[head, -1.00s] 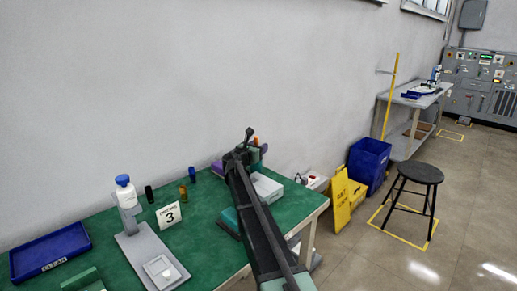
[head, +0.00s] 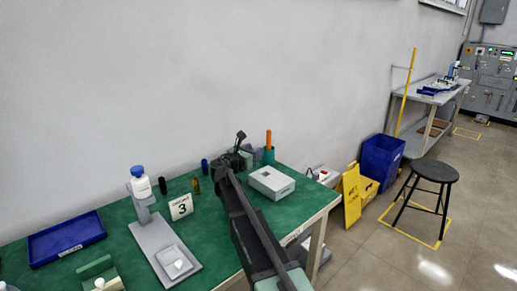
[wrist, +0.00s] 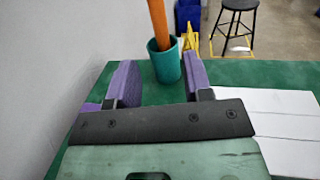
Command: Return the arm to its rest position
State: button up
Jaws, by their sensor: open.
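My arm reaches out over the green workbench (head: 215,228) in the head view. My gripper (head: 247,158) is at its far end, above the bench near the wall. In the wrist view my gripper (wrist: 161,78) has its two purple-padded fingers spread apart with nothing held between them. A teal cup (wrist: 166,66) with an orange stick (wrist: 157,22) in it stands beyond the fingertips, seen through the gap. The cup also shows in the head view (head: 268,156), just right of my gripper.
A light grey box (head: 272,182) lies right of my arm. Left of it are a "3" card (head: 181,207), small bottles, a grey stand (head: 165,250) with a blue-capped bottle (head: 140,184), and a blue tray (head: 67,242). The wall (head: 100,90) is close behind the bench.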

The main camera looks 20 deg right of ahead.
dwell(0.3)
jog(key=s+a+r+m+g+y+p, duration=0.25)
jog(key=s+r+m+p, duration=0.35)
jog(key=s+p, duration=0.45)
jog(key=s+a+r+m+g+y+p, duration=0.1)
jog(key=s+r+m+g+y+p, duration=0.3)
jog(key=s+m+p, duration=0.65)
jog(key=s+a+r+m+g+y+p, duration=0.1)
jog(key=s+a+r+m+y+p, duration=0.3)
jog(key=s+a+p, duration=0.2)
jog(key=s+a+r+m+g+y+p, duration=0.1)
jog(key=s+a+r+m+y+p, duration=0.2)
jog(key=s+a+r+y+p, duration=0.2)
jog(key=s+a+p, duration=0.2)
jog(key=s+p, duration=0.2)
jog(key=s, duration=0.1)
jog(key=shift+s+m+g, duration=0.25)
jog(key=shift+m+g, duration=0.1)
